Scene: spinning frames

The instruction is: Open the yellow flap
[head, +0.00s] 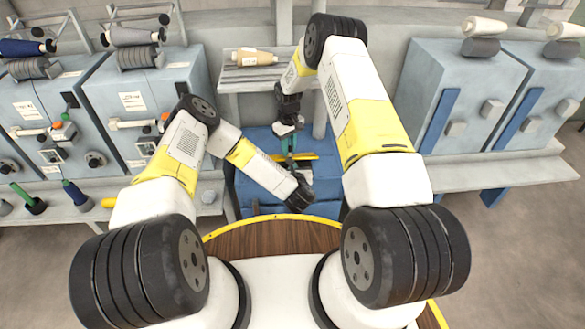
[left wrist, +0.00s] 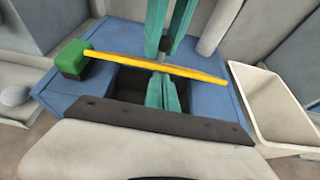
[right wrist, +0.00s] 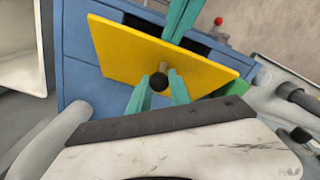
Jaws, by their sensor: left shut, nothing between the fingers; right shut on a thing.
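The yellow flap (right wrist: 150,55) is a flat panel with a dark round knob (right wrist: 159,82) on a short stem. It stands tilted up over a dark opening in the blue box (left wrist: 218,104), and the left wrist view shows it nearly edge-on (left wrist: 205,73). A green block (left wrist: 75,62) sits at one end of it. My right gripper (head: 289,148) has its teal fingers shut on the knob. My left gripper (left wrist: 160,80) is shut and empty at the flap's other side, close to its edge; I cannot tell whether it touches.
A pale open bin (left wrist: 272,100) stands beside the blue box. A shelf with a tan yarn cone (head: 253,59) is above and behind. Blue-grey machine cabinets (head: 145,95) flank the workspace on both sides. A red-tipped lever (right wrist: 218,22) shows beyond the flap.

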